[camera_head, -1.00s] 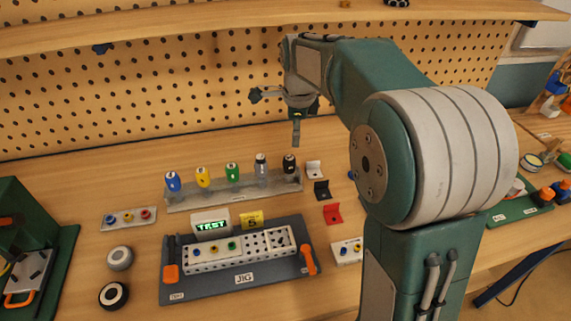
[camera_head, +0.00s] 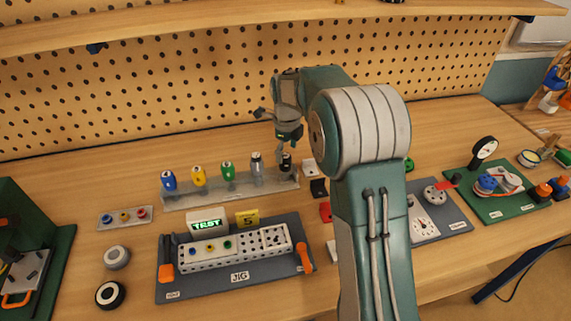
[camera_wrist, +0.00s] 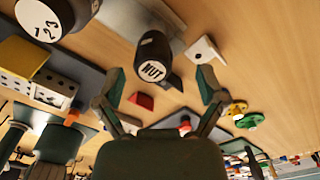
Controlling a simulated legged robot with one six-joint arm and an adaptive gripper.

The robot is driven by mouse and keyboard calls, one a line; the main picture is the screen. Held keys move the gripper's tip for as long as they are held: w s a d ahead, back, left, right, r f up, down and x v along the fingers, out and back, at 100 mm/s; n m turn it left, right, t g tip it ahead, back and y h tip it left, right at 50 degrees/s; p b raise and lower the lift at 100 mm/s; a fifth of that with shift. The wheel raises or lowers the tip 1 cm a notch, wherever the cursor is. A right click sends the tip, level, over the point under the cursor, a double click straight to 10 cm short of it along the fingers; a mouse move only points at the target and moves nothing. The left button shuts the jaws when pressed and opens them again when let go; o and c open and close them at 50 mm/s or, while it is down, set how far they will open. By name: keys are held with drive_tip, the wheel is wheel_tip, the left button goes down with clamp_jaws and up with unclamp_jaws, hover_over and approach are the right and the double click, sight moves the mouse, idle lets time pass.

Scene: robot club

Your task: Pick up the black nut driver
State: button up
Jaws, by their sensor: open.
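The black nut driver (camera_head: 286,162) stands upright at the right end of the grey rack (camera_head: 230,188) in the head view. In the wrist view the black nut driver (camera_wrist: 153,57) shows its white cap end marked NUT, ahead of and between my two fingers. My gripper (camera_head: 281,138) is just above the driver in the head view. Its fingers are spread in the wrist view (camera_wrist: 160,82), with nothing held between them. Whether either finger touches the driver cannot be told.
A grey driver (camera_head: 257,165) stands close left of the nut driver, then green (camera_head: 228,171), yellow (camera_head: 199,176) and blue (camera_head: 168,181) ones. White (camera_head: 310,167) and black (camera_head: 319,188) brackets lie to the right. The jig board (camera_head: 285,284) is in front; the pegboard (camera_head: 180,95) is behind.

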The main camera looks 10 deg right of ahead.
sight(285, 164)
drive_tip(key=f, duration=0.4)
drive_tip(key=shift+s+a+f, duration=0.1)
drive_tip(key=shift+s+a, duration=0.05)
drive_tip(key=shift+a, duration=0.2)
clamp_jaws()
drive_tip(key=shift+r, duration=0.5)
wheel_tip(285, 164, up, 2)
drive_tip(key=shift+r, duration=0.15)
drive_tip(key=s+d+r, duration=0.9)
drive_tip(key=s+d, duration=0.1)
drive_tip(key=shift+r, duration=0.4)
